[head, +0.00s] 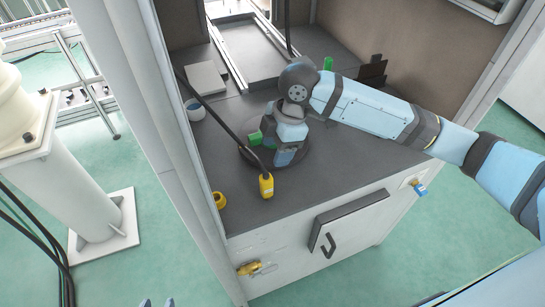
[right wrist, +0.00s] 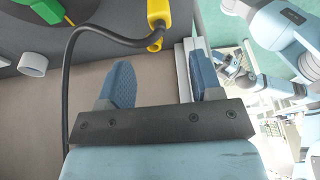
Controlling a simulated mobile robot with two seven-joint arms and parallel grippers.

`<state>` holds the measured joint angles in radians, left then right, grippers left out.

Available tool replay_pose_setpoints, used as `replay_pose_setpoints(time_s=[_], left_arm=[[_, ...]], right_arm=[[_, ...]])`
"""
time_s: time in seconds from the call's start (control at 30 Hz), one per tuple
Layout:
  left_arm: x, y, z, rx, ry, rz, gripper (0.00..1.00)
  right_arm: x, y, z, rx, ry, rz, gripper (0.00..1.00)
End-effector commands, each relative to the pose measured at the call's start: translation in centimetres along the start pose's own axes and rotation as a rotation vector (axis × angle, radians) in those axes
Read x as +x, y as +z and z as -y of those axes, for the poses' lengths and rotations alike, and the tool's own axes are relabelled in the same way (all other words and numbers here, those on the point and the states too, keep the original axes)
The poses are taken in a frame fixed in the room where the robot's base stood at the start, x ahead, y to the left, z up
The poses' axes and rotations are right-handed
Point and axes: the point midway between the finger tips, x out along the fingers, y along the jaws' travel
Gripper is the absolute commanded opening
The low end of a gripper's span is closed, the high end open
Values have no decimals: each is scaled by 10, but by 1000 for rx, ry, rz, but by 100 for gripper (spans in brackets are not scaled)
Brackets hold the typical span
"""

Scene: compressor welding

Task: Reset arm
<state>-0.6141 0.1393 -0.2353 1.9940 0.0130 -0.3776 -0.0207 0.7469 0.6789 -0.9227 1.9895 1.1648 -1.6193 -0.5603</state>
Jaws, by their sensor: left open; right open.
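My right arm reaches in from the right of the head view, and its wrist hangs over a round dark base (head: 311,157) on the cabinet's grey worktop. In the right wrist view my right gripper (right wrist: 163,84) is open, with nothing between its two blue fingers. In the head view its fingertips are hard to make out. My left gripper (head: 157,302) shows only as two blue tips, set apart, at the bottom edge of the head view. It is open, outside the cabinet and low over the green floor; the rest is cut off.
A yellow-ended tool (head: 266,186) on a black cable stands near the right gripper; the cable curves past it in the right wrist view (right wrist: 68,95). A green block (head: 255,138), white roll (head: 195,110), grey plate (head: 206,79) and yellow ring (head: 220,200) are nearby. A cabinet post (head: 150,100) stands left.

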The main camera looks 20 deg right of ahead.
Motion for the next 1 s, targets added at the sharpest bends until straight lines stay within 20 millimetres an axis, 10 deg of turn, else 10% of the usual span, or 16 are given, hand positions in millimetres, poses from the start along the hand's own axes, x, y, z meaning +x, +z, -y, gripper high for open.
replay_pose_setpoints(time_s=[0.63,1.0], left_arm=[[0,0,0,0,-1,-1,50],[0,1,0,0,-1,2,50]], right_arm=[[4,-4,5,6,3,-10,59],[57,-33,66,268,120,-158,59]])
